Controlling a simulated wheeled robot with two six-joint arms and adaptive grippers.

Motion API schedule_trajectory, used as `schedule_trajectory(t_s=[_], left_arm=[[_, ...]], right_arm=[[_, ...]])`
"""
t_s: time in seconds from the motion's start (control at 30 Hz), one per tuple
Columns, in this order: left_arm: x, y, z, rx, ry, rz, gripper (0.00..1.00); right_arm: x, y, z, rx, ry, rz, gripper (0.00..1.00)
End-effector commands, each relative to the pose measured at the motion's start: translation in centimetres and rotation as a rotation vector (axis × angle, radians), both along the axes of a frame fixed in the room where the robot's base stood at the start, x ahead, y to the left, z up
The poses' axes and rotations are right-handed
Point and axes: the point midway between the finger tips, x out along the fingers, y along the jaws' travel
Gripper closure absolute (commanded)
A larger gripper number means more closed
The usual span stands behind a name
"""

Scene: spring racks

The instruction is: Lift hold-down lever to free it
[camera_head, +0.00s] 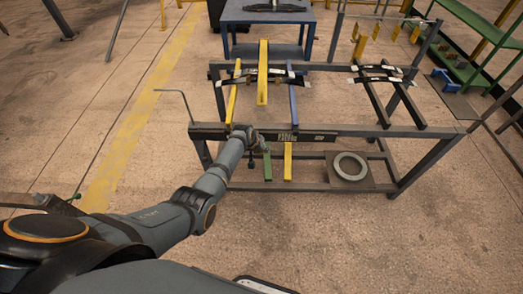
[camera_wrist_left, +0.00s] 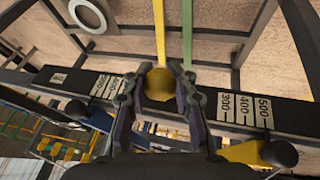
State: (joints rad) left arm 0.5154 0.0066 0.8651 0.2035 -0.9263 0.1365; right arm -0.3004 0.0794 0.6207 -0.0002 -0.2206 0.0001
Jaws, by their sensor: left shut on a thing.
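My left gripper (camera_head: 257,138) reaches the front beam of the rack in the head view, between the yellow and blue bars. In the left wrist view my left gripper (camera_wrist_left: 160,88) is shut on a yellow rounded knob (camera_wrist_left: 160,82), one finger on each side. The frames do not show which lever the knob belongs to. A thick yellow bar (camera_head: 263,72) stands raised behind the beam, with a thinner yellow bar (camera_head: 233,95) and a blue bar (camera_head: 293,105) beside it. My right gripper is not in view.
The dark front beam (camera_head: 320,135) carries number labels, and it crosses the left wrist view (camera_wrist_left: 240,108). A grey ring (camera_head: 350,154) lies on a lower plate. A blue table (camera_head: 262,16) stands behind; the front floor is clear.

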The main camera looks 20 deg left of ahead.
Motion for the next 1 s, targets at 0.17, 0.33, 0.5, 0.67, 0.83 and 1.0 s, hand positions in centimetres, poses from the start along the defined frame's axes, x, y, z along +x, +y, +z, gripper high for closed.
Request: schedule_trajectory(t_s=[0.17, 0.33, 0.5, 0.67, 0.83, 1.0], left_arm=[[0.4, 0.2, 1.1, -0.009, 0.033, 0.0, 1.0], [0.9, 0.3, 1.7, -0.008, 0.026, 0.001, 1.0], [1.1, 0.3, 2.0, -0.007, 0.023, 0.0, 1.0], [1.2, 0.4, 2.1, -0.006, 0.02, 0.001, 1.0], [1.3, 0.4, 2.1, -0.006, 0.018, 0.001, 1.0], [1.2, 0.4, 2.1, -0.006, 0.019, 0.001, 0.62]], right_arm=[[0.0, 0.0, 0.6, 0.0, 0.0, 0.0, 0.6], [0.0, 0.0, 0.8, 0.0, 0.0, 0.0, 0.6], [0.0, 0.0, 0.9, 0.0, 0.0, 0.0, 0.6], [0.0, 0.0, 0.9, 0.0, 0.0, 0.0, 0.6], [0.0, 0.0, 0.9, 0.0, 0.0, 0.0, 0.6], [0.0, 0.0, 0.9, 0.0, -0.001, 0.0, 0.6]])
